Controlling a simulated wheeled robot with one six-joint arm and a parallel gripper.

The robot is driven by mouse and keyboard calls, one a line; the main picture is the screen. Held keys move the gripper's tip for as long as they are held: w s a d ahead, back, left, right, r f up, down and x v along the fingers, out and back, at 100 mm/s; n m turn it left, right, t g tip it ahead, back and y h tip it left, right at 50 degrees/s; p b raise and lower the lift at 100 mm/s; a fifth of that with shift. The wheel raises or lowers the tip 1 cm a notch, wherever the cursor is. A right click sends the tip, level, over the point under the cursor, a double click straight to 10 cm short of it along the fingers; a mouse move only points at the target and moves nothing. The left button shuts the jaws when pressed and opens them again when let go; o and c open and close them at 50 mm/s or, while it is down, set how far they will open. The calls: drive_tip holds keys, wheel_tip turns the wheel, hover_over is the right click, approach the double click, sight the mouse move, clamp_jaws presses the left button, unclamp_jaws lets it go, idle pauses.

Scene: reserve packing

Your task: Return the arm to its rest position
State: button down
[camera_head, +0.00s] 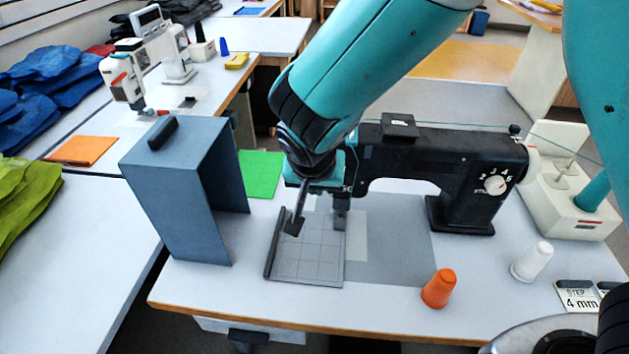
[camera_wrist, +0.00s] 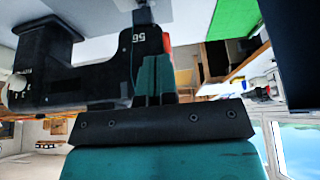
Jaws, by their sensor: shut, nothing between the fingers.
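My gripper (camera_head: 294,226) is shut and empty at the end of my teal arm, pointing down over the grey gridded plate (camera_head: 312,265). I cannot tell whether its tips touch the plate. It is just left of the black sewing machine's (camera_head: 450,165) needle end, and my wrist hides part of that end. In the wrist view, the upside-down sewing machine (camera_wrist: 95,75) stands close on the left, with part of it behind my gripper.
A blue-grey open-sided cover (camera_head: 165,195) stands left of the plate. An orange cone (camera_head: 439,289) and a white spool (camera_head: 532,261) stand at the front right, near a "4 mm" card (camera_head: 577,297). A green cloth (camera_head: 260,173) lies behind. The table's front left is clear.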

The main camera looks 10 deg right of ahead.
drive_tip(key=s+d+r+n+g+y, duration=0.2)
drive_tip(key=s+d+r+n, duration=0.2)
drive_tip(key=s+r, duration=0.3)
drive_tip(key=s+d+r+n+g+y, duration=0.2)
drive_tip(key=s+d+r+n, duration=0.3)
drive_tip(key=s, duration=0.9)
wheel_tip(320, 180, up, 3)
drive_tip(key=shift+r+n+g+y, duration=0.2)
drive_tip(key=shift+n+g+y, duration=0.2)
drive_tip(key=shift+y, duration=0.3)
